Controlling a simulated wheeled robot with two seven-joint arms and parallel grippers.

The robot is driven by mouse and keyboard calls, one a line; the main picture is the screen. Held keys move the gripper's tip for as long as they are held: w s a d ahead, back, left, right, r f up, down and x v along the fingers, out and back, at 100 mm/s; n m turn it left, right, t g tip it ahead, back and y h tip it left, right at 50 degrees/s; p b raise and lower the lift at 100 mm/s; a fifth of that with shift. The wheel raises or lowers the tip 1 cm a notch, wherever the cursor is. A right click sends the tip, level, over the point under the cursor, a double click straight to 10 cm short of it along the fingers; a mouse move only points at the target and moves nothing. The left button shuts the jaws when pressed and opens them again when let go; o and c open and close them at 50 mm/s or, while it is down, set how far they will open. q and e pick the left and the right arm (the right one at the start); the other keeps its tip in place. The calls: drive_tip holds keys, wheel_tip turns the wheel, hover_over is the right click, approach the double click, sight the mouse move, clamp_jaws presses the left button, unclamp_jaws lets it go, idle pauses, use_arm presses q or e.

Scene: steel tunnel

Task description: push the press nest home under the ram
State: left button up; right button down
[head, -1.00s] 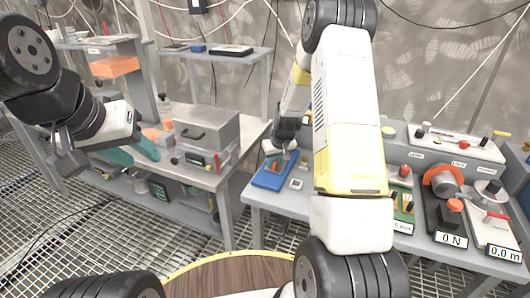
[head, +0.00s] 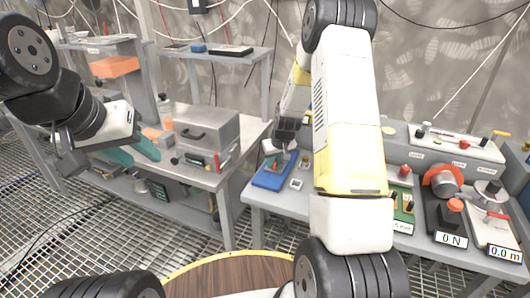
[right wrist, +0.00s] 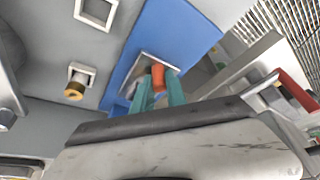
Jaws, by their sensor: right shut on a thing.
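A blue base plate (head: 266,181) lies on the near-left part of the right bench, and it also fills the middle of the right wrist view (right wrist: 170,35). My right gripper (right wrist: 160,88) has its teal fingers closed around a small orange-red piece (right wrist: 158,76). This piece stands at a silver square plate on the blue base; I take it to be the press nest's handle. In the head view my right gripper (head: 280,152) is over the blue base, small and partly hidden. The ram cannot be made out.
A brass-coloured knob (right wrist: 74,91) and a white square frame (right wrist: 95,12) are beside the blue base. A grey box (head: 207,135) stands on the left bench. Meters and controls (head: 452,222) crowd the right bench. My right arm hides the bench's middle.

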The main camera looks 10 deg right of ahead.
sight(280, 168)
idle(0.4)
drive_tip(key=w+d, duration=0.2)
drive_tip(key=shift+w, duration=0.4)
drive_tip(key=c, duration=1.6)
unclamp_jaws()
drive_tip(key=v, duration=0.7)
drive_tip(key=shift+r, duration=0.4)
drive_tip(key=shift+s, duration=0.15)
